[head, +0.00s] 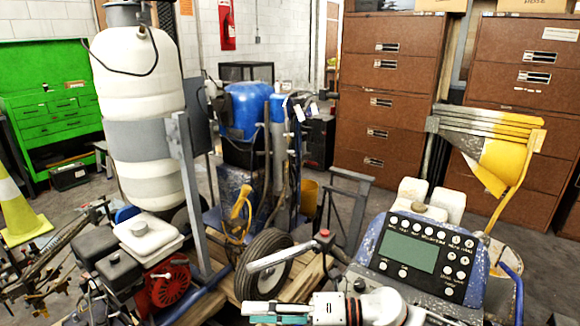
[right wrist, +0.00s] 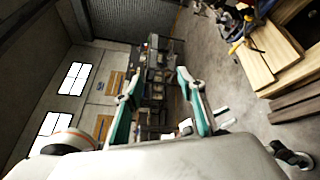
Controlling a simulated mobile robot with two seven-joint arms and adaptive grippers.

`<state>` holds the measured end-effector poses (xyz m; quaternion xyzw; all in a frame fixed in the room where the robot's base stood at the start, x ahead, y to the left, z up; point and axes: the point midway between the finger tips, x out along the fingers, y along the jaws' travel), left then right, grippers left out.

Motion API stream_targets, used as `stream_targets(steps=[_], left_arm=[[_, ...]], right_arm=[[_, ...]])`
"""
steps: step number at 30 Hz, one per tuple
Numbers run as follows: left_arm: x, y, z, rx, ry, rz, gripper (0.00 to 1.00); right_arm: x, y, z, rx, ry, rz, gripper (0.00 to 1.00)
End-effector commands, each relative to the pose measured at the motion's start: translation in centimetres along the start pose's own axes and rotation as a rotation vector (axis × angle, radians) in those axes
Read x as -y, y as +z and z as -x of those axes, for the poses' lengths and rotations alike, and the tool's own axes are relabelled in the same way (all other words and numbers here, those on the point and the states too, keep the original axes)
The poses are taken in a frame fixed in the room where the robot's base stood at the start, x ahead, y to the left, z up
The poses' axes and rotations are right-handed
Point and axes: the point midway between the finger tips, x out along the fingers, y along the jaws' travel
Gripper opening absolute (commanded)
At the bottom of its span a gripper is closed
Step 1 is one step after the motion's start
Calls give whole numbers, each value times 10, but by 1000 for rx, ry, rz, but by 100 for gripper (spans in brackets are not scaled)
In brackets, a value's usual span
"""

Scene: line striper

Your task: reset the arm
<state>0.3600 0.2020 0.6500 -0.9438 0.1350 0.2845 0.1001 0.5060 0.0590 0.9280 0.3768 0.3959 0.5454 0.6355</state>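My right arm reaches in at the bottom of the head view, with its white wrist lying level and pointing left. Its gripper (head: 262,313) is at the bottom edge, in front of the line striper's handlebar. In the right wrist view the two teal-and-grey fingers (right wrist: 156,85) stand wide apart with nothing between them. The line striper has a blue control panel (head: 420,256) with a green screen and a grey lever handle (head: 283,255) with a red button. My left gripper is not in view.
A tall white tank (head: 140,80) and a red engine (head: 168,284) stand at the left. A black wheel (head: 264,268) rests by wooden pallet boards. Brown drawer cabinets (head: 390,70), a green tool chest (head: 50,100) and a yellow-striped cone (head: 18,215) stand around. Some concrete floor is clear.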

Motion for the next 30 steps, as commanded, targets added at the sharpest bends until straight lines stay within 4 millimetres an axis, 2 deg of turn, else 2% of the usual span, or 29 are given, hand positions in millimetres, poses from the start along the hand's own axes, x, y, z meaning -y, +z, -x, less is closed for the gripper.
stream_targets(steps=[4,8,13,17,20,23,24,27,30], left_arm=[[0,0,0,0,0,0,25],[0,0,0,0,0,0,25],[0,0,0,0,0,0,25],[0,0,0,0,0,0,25],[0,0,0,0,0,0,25],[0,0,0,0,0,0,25],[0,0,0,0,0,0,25],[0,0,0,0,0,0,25],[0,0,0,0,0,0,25]], right_arm=[[-10,1,-4,196,126,-268,40],[-2,8,9,374,206,-509,40],[34,7,44,615,273,-836,40],[77,-11,81,803,299,-1091,40],[114,-37,114,951,304,-1286,40],[152,-75,149,1100,298,-1478,40],[166,-94,163,1161,291,-1553,40],[194,-142,195,1296,274,-1717,40],[212,-183,220,1400,256,-1839,40]])
